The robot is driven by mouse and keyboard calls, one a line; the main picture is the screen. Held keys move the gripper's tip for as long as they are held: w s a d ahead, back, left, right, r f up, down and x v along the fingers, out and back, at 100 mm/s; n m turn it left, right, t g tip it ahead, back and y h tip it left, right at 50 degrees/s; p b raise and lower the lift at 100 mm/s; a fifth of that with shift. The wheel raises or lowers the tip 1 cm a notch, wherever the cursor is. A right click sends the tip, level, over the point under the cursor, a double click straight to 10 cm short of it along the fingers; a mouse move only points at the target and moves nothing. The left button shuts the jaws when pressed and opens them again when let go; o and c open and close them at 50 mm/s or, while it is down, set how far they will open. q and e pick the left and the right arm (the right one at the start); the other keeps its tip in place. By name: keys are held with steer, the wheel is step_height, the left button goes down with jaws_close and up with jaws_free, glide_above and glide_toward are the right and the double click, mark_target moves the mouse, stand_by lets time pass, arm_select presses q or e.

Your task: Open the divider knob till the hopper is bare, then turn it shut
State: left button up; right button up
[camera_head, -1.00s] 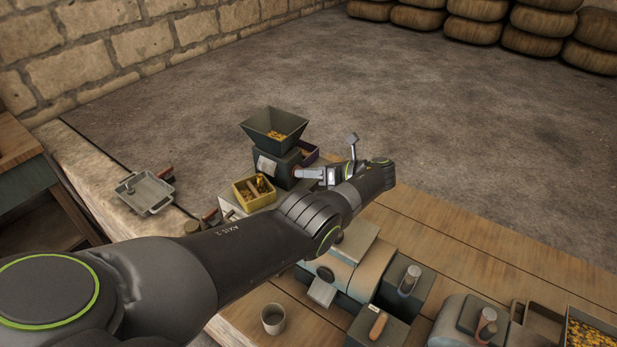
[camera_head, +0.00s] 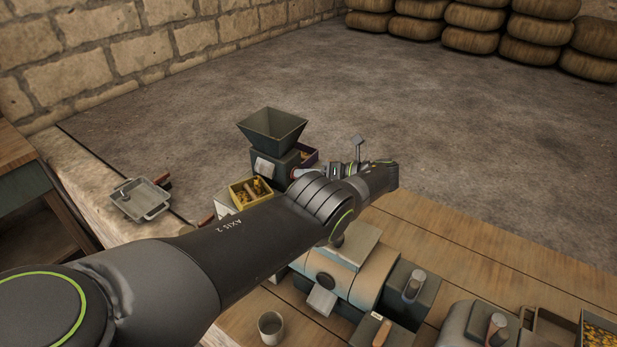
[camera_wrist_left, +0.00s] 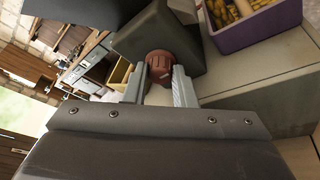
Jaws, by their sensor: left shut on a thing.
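The hopper (camera_head: 272,124) is a dark square funnel on top of the divider body (camera_head: 274,166). Its visible inside shows no yellow pieces in the head view. The reddish-brown divider knob (camera_wrist_left: 159,64) sits on the side of the body in the left wrist view. My left gripper (camera_wrist_left: 159,78) is shut on the knob, one finger on each side. A yellow box (camera_head: 238,195) with yellow pieces stands left of the body. A purple box (camera_wrist_left: 262,36) with yellow pieces stands on the other side. My right gripper is not in view.
A grey pan (camera_head: 140,199) lies on the ledge at left. My left arm crosses above the bench.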

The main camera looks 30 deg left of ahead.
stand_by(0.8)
arm_select(q)
steer(key=o, duration=1)
steer(key=b+v, duration=0.7)
steer(key=shift+d+b, duration=0.2)
steer(key=shift+b, duration=0.1)
steer(key=shift+w, duration=0.1)
steer(key=shift+f, duration=0.15)
